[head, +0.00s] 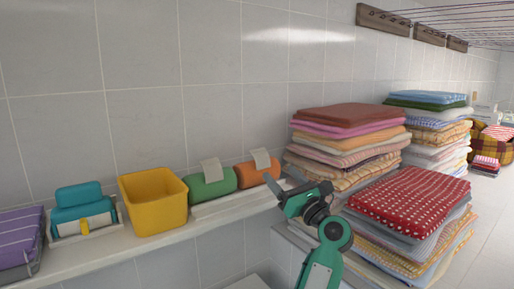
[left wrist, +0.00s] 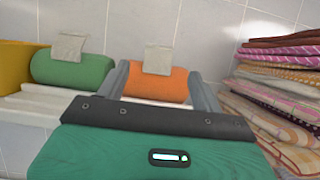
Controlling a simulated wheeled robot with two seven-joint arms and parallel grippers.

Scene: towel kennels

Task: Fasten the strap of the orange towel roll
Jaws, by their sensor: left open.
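The orange towel roll (head: 257,173) lies on a white shelf rack, beside the green towel roll (head: 211,183). Its pale strap (head: 261,159) stands up loose from the top of the roll. In the left wrist view the orange roll (left wrist: 156,85) is straight ahead, with the strap flap (left wrist: 158,59) upright behind it. My left gripper (head: 278,184) is open and empty, just in front of the orange roll. In the left wrist view its two fingers (left wrist: 160,84) frame the roll's ends; I cannot tell whether they touch it. My right gripper is not in view.
A yellow bin (head: 153,203) and a teal towel in a holder (head: 83,213) stand left on the ledge. Tall stacks of folded towels (head: 345,146) rise close on the right. A tiled wall is behind. A wire rack (head: 440,18) hangs upper right.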

